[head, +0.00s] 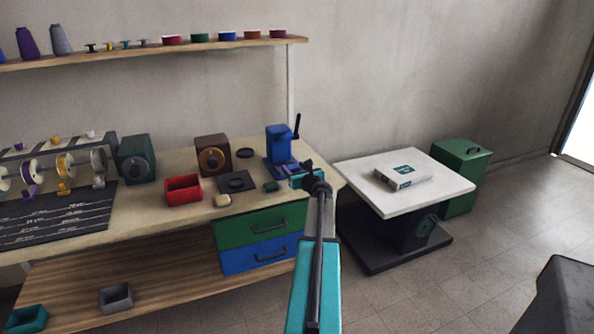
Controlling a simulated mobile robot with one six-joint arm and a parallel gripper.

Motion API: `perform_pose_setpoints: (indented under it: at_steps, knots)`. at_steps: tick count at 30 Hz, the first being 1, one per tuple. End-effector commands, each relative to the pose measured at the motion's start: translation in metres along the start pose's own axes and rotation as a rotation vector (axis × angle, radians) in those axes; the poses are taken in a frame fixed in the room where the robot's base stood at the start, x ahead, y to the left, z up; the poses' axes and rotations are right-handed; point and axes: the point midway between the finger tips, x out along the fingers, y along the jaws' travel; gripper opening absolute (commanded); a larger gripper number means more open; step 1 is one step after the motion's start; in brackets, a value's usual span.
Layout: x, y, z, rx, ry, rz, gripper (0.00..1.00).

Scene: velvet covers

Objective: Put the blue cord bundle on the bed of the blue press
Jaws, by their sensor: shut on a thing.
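The blue press (279,144) stands at the right end of the workbench, with a black lever at its right. Its low blue bed (270,167) shows at the front. My arm reaches up from the bottom of the head view to my gripper (294,174), just in front of the press. My gripper is shut on a small blue thing (288,167), which looks like the blue cord bundle. It is at or just over the bed's front right; I cannot tell whether it touches. My gripper partly hides it.
A small green block (271,186), a dark square plate (237,182) and a red bin (183,189) are on the bench left of my gripper. A white table (445,184) with a box (403,177) stands to the right. A shelf (200,46) runs above.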

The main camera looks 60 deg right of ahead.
Motion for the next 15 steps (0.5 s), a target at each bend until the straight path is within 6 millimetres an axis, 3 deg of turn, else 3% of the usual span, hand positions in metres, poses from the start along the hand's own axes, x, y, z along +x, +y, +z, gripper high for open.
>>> perform_pose_setpoints:
  at_steps: [15]
  knots:
    - [0.027,0.000,-0.015,-0.001,0.000,0.000,0.33]
